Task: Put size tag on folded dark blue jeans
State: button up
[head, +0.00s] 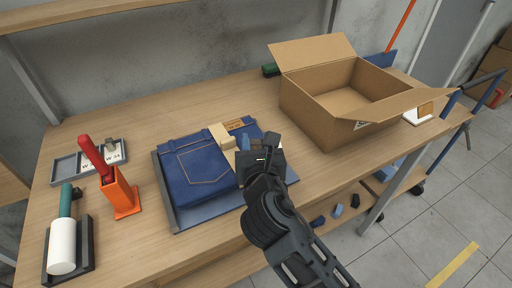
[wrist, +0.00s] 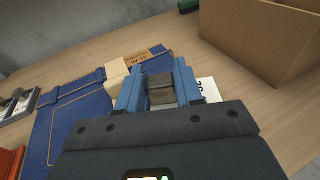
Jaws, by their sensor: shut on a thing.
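Folded dark blue jeans (head: 192,170) lie on a grey tray (head: 212,212) on the bench; they also show at left in the wrist view (wrist: 75,115). A brown waistband patch (head: 239,124) with printing is at their far right. A beige block (head: 221,136) sits by the patch. My gripper (head: 258,156) is over the right part of the jeans. In the wrist view its blue fingers (wrist: 160,90) are shut on a grey tag grip (wrist: 161,92). A white printed piece (wrist: 207,90) shows beside the right finger; its lower part is hidden. I cannot tell whether the tag touches the jeans.
A grey compartment tray (head: 66,168) with size tags stands at left. Near it are an orange holder (head: 120,197) with a red-handled tool and a white roller (head: 62,246) in a black stand. An open cardboard box (head: 320,117) stands at right. Bare bench lies behind the jeans.

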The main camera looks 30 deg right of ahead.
jog(key=shift+f, duration=0.75)
jog(key=shift+f, duration=0.15)
jog(key=o, duration=1)
jog(key=b+v, duration=0.1)
jog(key=v, duration=1.1)
